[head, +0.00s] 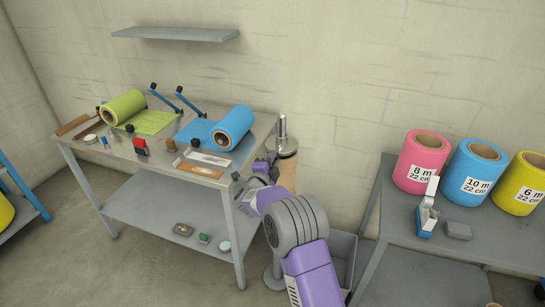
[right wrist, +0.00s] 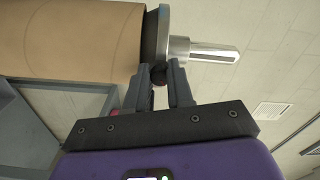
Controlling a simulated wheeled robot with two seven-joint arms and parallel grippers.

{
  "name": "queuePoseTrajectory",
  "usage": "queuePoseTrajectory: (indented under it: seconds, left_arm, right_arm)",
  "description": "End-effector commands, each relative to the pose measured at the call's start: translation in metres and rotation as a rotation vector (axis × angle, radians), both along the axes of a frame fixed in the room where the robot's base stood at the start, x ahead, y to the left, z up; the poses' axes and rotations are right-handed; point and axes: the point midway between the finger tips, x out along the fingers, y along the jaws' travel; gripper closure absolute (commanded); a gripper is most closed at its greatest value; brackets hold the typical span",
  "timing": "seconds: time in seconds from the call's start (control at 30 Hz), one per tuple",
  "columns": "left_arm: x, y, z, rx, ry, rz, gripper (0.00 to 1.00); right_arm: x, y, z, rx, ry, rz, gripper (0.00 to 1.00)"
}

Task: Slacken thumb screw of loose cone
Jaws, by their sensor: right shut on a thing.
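The cone (right wrist: 164,32) is a grey metal disc-like piece with a dark band, at the end of a brown cardboard core (right wrist: 70,38) in the right wrist view. A bright metal shaft (right wrist: 205,50) sticks out of it. The small dark thumb screw (right wrist: 159,74) is at the cone's edge, between the fingertips of my right gripper (right wrist: 165,82), which is shut on it. In the head view my right gripper (head: 262,165) is beside the upright core (head: 288,175), partly hidden by my own arm. My left gripper is not in view.
A steel table (head: 165,170) holds a green roll (head: 123,106) and a blue roll (head: 233,127). A grey bench (head: 450,240) at right carries pink (head: 422,158), blue (head: 473,170) and yellow (head: 520,180) rolls. A grey bin (head: 343,255) stands near my arm.

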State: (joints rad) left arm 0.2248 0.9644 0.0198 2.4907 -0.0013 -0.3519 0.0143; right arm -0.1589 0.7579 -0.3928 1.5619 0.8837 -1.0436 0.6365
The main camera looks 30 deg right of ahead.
Motion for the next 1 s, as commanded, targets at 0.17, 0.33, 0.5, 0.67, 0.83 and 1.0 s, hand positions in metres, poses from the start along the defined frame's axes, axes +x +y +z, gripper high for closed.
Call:
queuePoseTrajectory:
  seconds: [0.17, 0.33, 0.5, 0.67, 0.83, 1.0]
  left_arm:
    - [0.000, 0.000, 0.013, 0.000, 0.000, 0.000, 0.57]
    - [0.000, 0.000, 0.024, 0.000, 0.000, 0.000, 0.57]
    - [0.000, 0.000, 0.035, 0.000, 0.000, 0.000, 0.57]
    - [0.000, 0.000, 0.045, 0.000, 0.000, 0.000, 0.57]
    - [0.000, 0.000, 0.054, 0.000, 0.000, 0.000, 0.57]
    - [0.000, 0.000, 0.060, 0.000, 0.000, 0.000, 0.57]
  right_arm:
    - [0.000, 0.000, 0.002, -0.109, 0.128, 0.000, 1.00]
    - [0.000, 0.000, 0.002, -0.213, 0.251, 0.000, 1.00]
    - [0.000, 0.000, 0.002, -0.318, 0.374, 0.000, 1.00]
    - [0.000, 0.000, 0.001, -0.412, 0.482, 0.001, 1.00]
    - [-0.001, 0.000, 0.001, -0.497, 0.582, 0.000, 1.00]
    - [-0.001, 0.000, 0.000, -0.560, 0.655, 0.000, 1.00]
